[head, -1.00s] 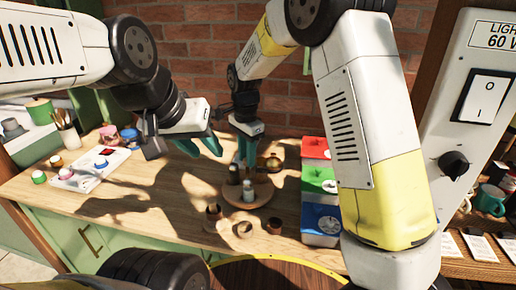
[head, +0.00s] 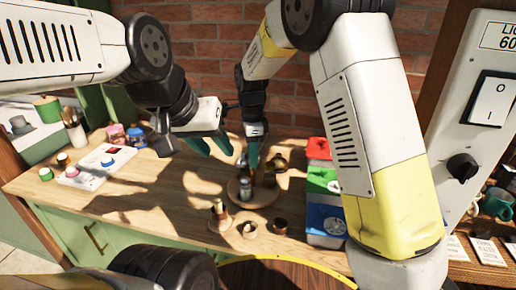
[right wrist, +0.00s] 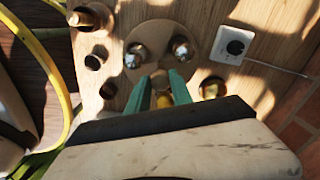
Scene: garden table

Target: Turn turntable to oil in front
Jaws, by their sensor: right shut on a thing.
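The turntable (head: 264,200) is a round wooden disc on the table, also seen in the right wrist view (right wrist: 160,30). A grey-topped shaker (head: 245,187) stands at its front in the head view, and a brown item stands at its right. In the right wrist view two metal-topped shakers (right wrist: 137,55) (right wrist: 183,50) stand on the disc. My right gripper (head: 253,158) points down at the disc's back; its fingers (right wrist: 161,80) are shut on a small tan peg-like thing. A yellow thing (right wrist: 164,100) shows behind it; I cannot tell whether it is the oil. My left gripper (head: 212,143) is open and empty, left of the turntable.
Small brown cups (head: 220,212) (head: 279,226) and a round holder (head: 250,230) stand before the turntable. A brass pot (head: 278,163) is behind right. Red, green and blue boxes (head: 325,220) stand right.

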